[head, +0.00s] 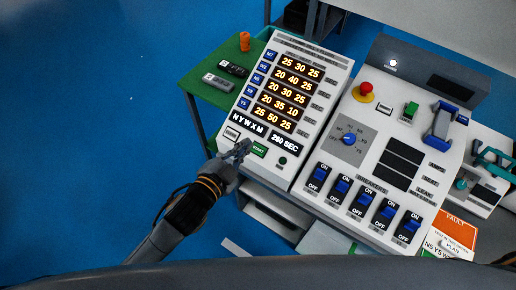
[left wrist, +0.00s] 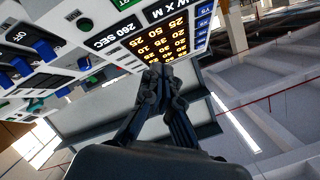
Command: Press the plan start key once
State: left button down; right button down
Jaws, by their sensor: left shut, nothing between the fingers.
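The green START key (head: 259,150) sits near the lower left of the white plan panel (head: 325,63), next to a white key (head: 231,133). My left gripper (head: 243,148) is shut and empty, with its tips just left of the START key in the head view. Whether they touch the panel cannot be told. In the left wrist view the shut fingers (left wrist: 161,70) show in front of the lit number display (left wrist: 165,40), and a green key (left wrist: 122,3) is cut by the top edge. My right gripper is not in view.
A second panel (head: 350,185) to the right carries blue breaker switches (head: 363,200), a blue rotary knob (head: 349,138) and a red emergency button (head: 365,88). A round dark green button (head: 282,160) is right of START.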

aim_at(258, 150)
pick_arm(q)
jog(key=shift+w+d+f+b, duration=0.4)
jog(key=shift+w+f+b, duration=0.2)
jog(key=shift+f+b, duration=0.6)
jog(key=shift+w+d+f+b, duration=0.5)
jog(key=shift+f+b, duration=0.5)
jog(key=shift+f, duration=0.25)
jog(key=shift+w+d+f+b, duration=0.35)
jog(key=shift+w+f+b, duration=0.3)
jog(key=shift+f+b, duration=0.55)
jog(key=shift+f, duration=0.1)
jog(key=shift+w+d+f, duration=0.15)
jog(key=shift+f, duration=0.15)
